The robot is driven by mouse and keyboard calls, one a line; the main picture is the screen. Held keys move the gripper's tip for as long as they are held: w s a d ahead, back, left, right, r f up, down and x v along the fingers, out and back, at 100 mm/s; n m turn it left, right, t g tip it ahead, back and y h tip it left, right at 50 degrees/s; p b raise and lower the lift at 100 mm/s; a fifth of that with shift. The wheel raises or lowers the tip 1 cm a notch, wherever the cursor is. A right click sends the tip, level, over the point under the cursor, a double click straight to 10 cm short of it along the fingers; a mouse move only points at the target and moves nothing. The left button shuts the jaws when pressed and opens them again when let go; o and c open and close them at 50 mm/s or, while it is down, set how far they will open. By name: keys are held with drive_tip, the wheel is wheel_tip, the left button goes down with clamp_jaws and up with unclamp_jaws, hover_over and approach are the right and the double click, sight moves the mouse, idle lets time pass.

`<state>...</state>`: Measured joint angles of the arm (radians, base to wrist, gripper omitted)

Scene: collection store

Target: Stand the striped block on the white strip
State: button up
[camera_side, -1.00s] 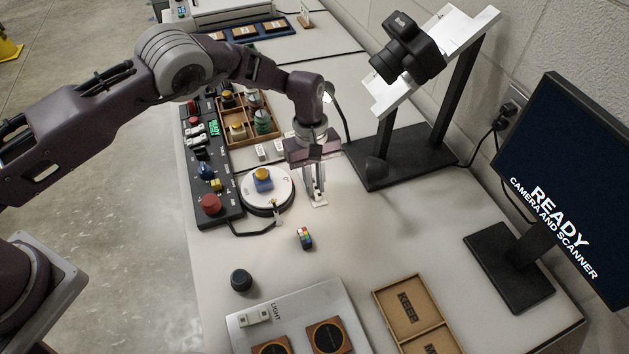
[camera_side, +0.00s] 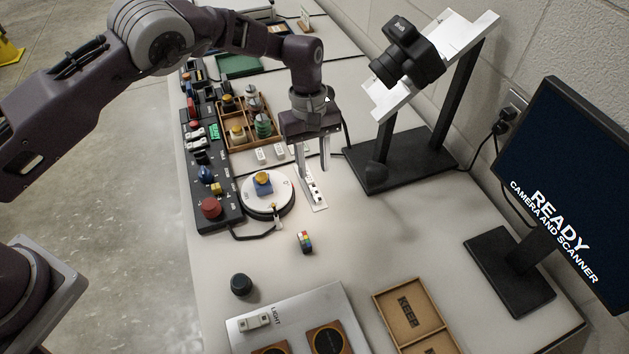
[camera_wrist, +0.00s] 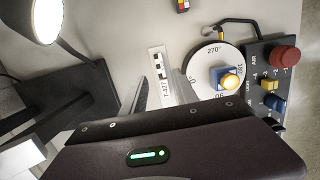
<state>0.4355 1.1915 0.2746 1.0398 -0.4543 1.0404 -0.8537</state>
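The black-and-white striped block (camera_side: 314,188) is on the white strip (camera_side: 320,207), right of the turntable. It looks upright in the side view, though it is small there. In the wrist view the block (camera_wrist: 157,64) lies within the outline of the strip (camera_wrist: 166,98), which is marked T-427. My gripper (camera_side: 314,173) is above the strip with its two fingers apart and nothing between them. In the wrist view the fingers of my gripper (camera_wrist: 158,88) are either side of the strip. I cannot tell the exact gap between fingertips and block.
The white turntable (camera_side: 283,205) carries a blue block with a yellow top. A multicoloured cube (camera_side: 305,241) and a dark knob (camera_side: 241,284) are nearer the camera. The black camera stand (camera_side: 425,158) is close on the right. The table between cube and stand is clear.

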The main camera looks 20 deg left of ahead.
drive_tip(key=s+a+r+m+t, duration=0.1)
drive_tip(key=a+r, duration=0.2)
drive_tip(key=r, duration=0.7)
drive_tip(key=s+a+r+t, duration=0.1)
drive_tip(key=a+r, duration=0.3)
drive_tip(key=r, duration=0.6)
drive_tip(key=s+a+r+m+t, duration=0.1)
drive_tip(key=s+a+r, duration=0.2)
drive_tip(key=s+r, duration=0.2)
drive_tip(key=s+a+r+m, duration=0.2)
drive_tip(key=s+a+r, duration=0.1)
drive_tip(key=s+r, duration=0.2)
drive_tip(key=s+a+m+t, duration=0.2)
drive_tip(key=s+a, duration=0.1)
drive_tip(key=s, duration=0.7)
drive_tip(key=s+a+f+m+t+y, duration=0.1)
drive_tip(key=s+a+m, duration=0.2)
drive_tip(key=s, duration=0.8)
drive_tip(key=shift+a+t, duration=0.15)
drive_tip(key=shift+t, duration=0.25)
